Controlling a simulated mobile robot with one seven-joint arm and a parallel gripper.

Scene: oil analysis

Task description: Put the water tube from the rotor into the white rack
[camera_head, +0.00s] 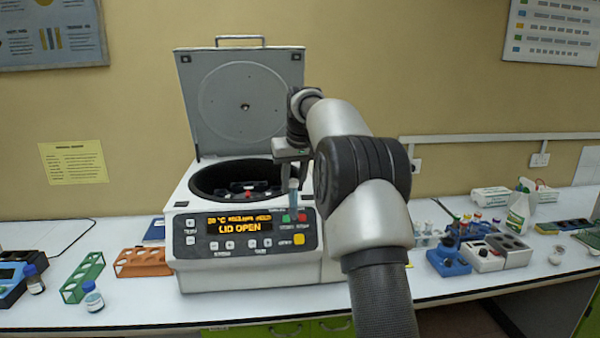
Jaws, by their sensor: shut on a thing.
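My gripper (289,176) is in front of the right rim of the open centrifuge (185,240), pointing down. It is shut on a slim tube (293,194), which hangs upright below the fingers, in front of the machine's front edge as seen here. The tube's contents are too small to make out. The rotor (248,188) sits in the dark bowl with some red and pale parts showing; part of it is hidden by the rim. A pale rack with several tubes (428,238) stands right of my arm, partly hidden by it; I cannot tell for sure that it is the white rack.
The raised lid (238,100) stands behind the bowl. An orange rack (142,263), a green rack (82,278) and small bottles (93,300) are at left. A blue holder (448,262), a grey-white block (508,250) and a spray bottle (519,208) are at right.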

